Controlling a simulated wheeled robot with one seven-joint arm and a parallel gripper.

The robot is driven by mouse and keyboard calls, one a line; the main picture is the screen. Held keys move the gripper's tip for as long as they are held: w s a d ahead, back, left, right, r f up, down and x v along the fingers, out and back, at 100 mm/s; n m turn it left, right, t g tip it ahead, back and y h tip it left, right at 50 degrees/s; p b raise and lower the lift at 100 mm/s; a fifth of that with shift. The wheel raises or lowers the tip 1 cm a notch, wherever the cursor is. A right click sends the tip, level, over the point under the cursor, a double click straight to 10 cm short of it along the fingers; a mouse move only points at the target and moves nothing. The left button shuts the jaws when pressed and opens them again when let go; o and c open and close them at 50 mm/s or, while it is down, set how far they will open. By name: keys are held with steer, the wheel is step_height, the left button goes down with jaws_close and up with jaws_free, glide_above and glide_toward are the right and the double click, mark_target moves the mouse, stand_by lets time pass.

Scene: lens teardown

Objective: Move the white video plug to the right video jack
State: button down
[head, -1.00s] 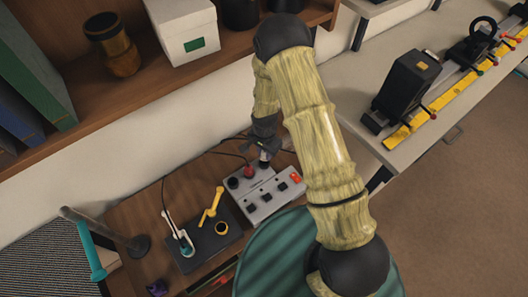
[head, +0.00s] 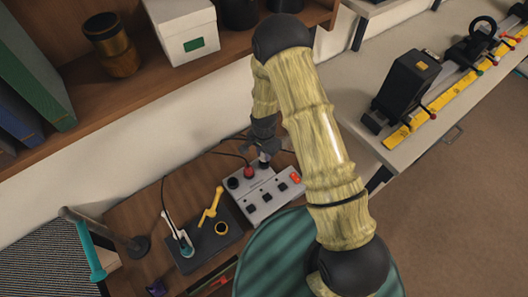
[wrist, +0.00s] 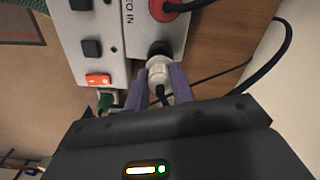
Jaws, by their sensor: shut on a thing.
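My gripper (wrist: 157,88) is shut on the white video plug (wrist: 158,73), with a purple finger on each side of it. The plug is at the black right video jack (wrist: 159,47) on the grey switch box (wrist: 120,35); I cannot tell how deep it sits. In the head view my gripper (head: 264,157) is at the back right corner of the box (head: 265,203), where fingers and arm mostly hide the plug. A red plug or jack (wrist: 165,8) is beside it along the same edge. A black jack (head: 233,183) is at the box's left end.
The box has black buttons (wrist: 92,48) and an orange-red switch (wrist: 97,80). Black cables (wrist: 265,65) run behind it. A dark pad (head: 207,243) with a yellow tool (head: 212,205) lies left of the box. The wall and shelf (head: 130,90) are close behind.

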steer(key=shift+f+b, duration=1.1)
steer(key=shift+f, duration=0.55)
stand_by(0.9)
steer(key=c, duration=1.1)
jaws_free()
steer(key=shift+r, duration=0.2)
step_height(320, 180, up, 17)
steer(key=b, duration=0.1)
steer(key=shift+r, duration=0.1)
